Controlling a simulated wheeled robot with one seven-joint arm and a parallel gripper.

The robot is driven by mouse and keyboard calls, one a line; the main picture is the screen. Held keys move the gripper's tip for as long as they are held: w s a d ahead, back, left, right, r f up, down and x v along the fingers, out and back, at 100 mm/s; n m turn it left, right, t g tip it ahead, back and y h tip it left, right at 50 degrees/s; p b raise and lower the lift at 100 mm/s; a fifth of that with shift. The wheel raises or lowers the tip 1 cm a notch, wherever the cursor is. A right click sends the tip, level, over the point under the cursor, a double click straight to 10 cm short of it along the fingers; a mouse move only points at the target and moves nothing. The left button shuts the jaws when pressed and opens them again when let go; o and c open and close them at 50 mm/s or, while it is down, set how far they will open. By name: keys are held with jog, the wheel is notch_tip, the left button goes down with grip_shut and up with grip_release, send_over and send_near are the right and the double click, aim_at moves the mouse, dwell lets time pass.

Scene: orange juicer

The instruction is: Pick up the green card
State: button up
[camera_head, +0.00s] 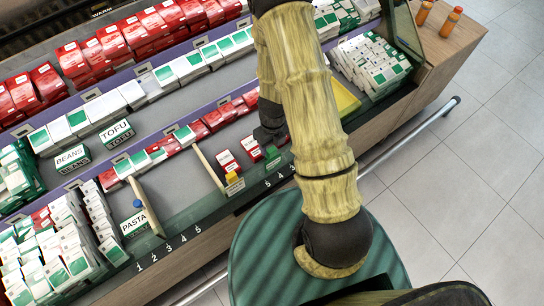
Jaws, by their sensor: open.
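My arm reaches down across the middle of the head view, and its dark gripper (269,136) hangs low over the shelf's front section. The fingers are small and dark here, and their gap is hard to make out. A small green piece (272,155), which may be the green card, stands just below the gripper near the shelf's front edge. I cannot tell whether the gripper touches it. Nothing is visibly held.
A yellow piece (232,177) and a blue piece (138,203) stand left along the front edge by wooden dividers (206,167). Red boxes (227,161) lie close left of the gripper. A yellow tray (345,99) is right of my arm. Floor (440,190) is clear at right.

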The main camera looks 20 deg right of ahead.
aim_at(271, 149)
jog(key=shift+w+a+f+p, duration=0.1)
jog(key=shift+w+f+p, duration=0.1)
jog(key=shift+f, duration=1.1)
jog(key=shift+w+a+f+p, duration=0.1)
jog(key=shift+f+p, duration=0.1)
jog(key=shift+f, duration=1.1)
jog(key=c, duration=1.1)
jog(key=shift+o, duration=0.2)
jog(key=shift+r, duration=0.1)
notch_tip(271, 149, up, 18)
jog(key=p, duration=0.2)
